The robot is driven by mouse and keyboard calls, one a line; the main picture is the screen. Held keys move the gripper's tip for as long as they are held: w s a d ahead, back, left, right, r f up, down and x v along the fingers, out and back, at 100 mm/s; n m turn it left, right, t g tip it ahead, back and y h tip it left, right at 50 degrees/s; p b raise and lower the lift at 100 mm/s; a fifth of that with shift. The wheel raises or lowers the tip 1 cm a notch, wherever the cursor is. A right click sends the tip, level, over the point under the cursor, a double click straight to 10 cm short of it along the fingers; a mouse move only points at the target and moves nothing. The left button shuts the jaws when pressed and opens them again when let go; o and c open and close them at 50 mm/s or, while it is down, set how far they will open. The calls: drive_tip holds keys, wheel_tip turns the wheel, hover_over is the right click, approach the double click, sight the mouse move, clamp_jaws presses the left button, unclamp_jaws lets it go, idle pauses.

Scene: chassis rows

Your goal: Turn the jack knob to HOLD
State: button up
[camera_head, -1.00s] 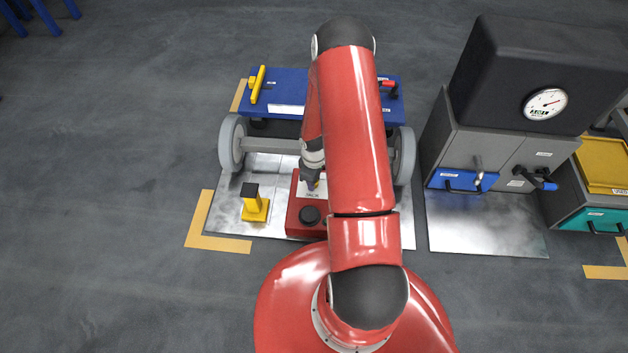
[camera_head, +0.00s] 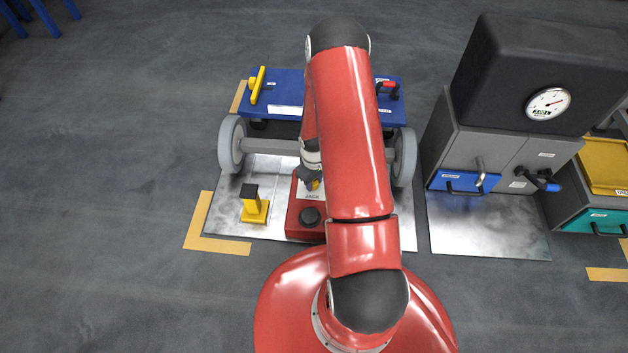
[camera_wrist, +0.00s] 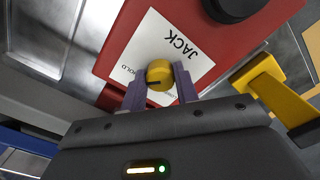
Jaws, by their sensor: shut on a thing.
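The jack is a red box (camera_head: 294,221) with a white label plate marked JACK, on the metal plate below the blue cart. In the wrist view the yellow jack knob (camera_wrist: 160,72) stands on the white plate (camera_wrist: 163,38), with a dark mark on its face. The word HOLD shows on the plate at the left, partly hidden by a finger. My gripper (camera_wrist: 160,84) is shut on the knob, one purple-grey finger on each side. In the head view my gripper (camera_head: 311,184) is at the box's upper part, partly hidden by my arm.
A black round knob (camera_head: 309,215) is on the front of the box. A yellow stand with a black top (camera_head: 254,205) is to the left. The blue cart (camera_head: 330,95) with grey wheels stands behind. A grey cabinet (camera_head: 462,150) with a gauge is at right.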

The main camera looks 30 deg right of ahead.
sight(314, 182)
drive_tip(key=o, duration=1)
drive_tip(key=shift+r+p, duration=0.85)
drive_tip(key=shift+r, duration=3.05)
